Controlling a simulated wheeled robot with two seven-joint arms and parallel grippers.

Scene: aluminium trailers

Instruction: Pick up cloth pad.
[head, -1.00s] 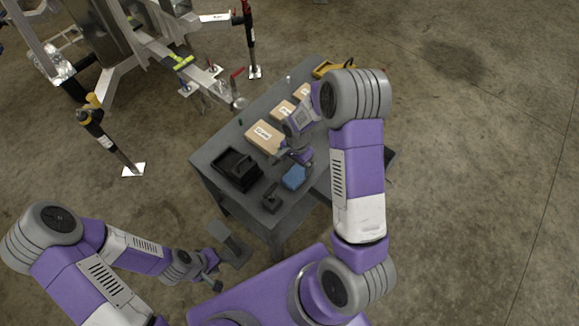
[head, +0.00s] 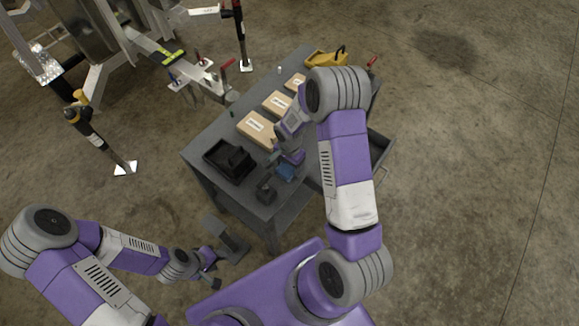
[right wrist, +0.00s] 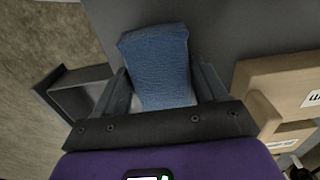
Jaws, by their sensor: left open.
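The blue cloth pad (head: 286,172) lies on the grey worktable near its front right, partly hidden under my right gripper (head: 287,162). In the right wrist view the pad (right wrist: 160,65) stands out large between the two dark fingers of my right gripper (right wrist: 163,92), its far end reaching past the fingertips. A finger is close along each side of it; I cannot tell whether they press on it. My left gripper (head: 215,270) is open and empty, low in front of the table, away from the pad.
On the table (head: 205,180) are a black bin (head: 229,160), a small dark block (head: 265,192), several cardboard boxes (head: 257,130) and a yellow tool (head: 325,59). An open drawer (head: 378,155) juts out at the right. A trailer frame (head: 150,50) stands behind left.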

